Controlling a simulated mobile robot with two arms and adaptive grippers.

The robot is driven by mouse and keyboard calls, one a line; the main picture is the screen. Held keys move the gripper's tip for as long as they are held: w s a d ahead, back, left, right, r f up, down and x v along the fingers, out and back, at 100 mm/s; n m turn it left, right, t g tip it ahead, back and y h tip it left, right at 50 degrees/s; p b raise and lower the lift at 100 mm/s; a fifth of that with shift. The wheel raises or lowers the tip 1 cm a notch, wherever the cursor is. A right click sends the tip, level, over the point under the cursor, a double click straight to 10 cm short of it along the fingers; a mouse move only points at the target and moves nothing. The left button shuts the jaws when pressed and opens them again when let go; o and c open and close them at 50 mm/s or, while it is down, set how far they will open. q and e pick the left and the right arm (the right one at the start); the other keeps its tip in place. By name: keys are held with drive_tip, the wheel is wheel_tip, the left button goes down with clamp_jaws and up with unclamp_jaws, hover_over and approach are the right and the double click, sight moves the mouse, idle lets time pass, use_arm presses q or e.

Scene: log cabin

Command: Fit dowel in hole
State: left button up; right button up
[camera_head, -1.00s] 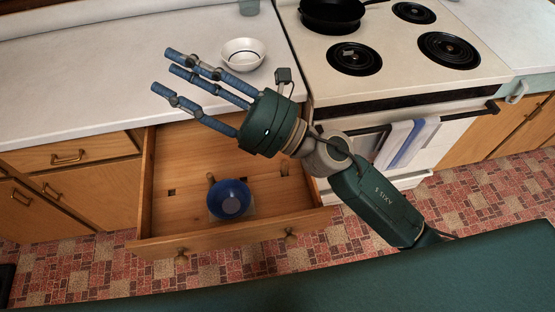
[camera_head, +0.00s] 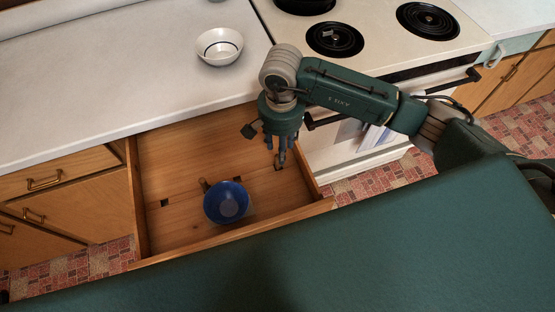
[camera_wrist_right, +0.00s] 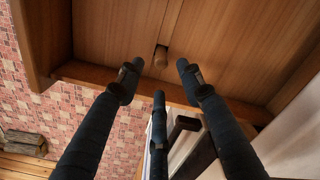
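A short wooden peg (camera_wrist_right: 160,57) shows at the end of a narrow slot in the drawer floor, between my fingers in the right wrist view; I cannot tell how deep it sits. My right gripper (camera_head: 277,160) points down over the right part of the open drawer (camera_head: 133,190), fingers spread and empty, as the right wrist view (camera_wrist_right: 155,85) shows. A dark square hole (camera_head: 164,203) is in the drawer floor at left. Another stubby wooden piece (camera_head: 204,184) stands behind a blue bowl, partly hidden. My left gripper is not in view.
The blue bowl (camera_head: 226,202) sits in the drawer's middle. A white bowl (camera_head: 220,46) stands on the counter (camera_head: 110,75) above. The stove (camera_head: 375,30) with its oven handle (camera_head: 455,83) is close right of the drawer.

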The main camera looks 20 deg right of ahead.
drive_tip(key=shift+f, duration=0.75)
drive_tip(key=shift+a+f+p, duration=0.2)
drive_tip(key=shift+f+p, duration=0.15)
drive_tip(key=shift+p, duration=0.1)
wheel_tip(320, 180, down, 4)
drive_tip(key=shift+s+a+r+p, duration=0.1)
drive_tip(key=shift+a+r+p, duration=0.1)
drive_tip(key=shift+p, duration=0.6)
drive_tip(key=shift+f, duration=0.45)
drive_tip(key=c, duration=0.9)
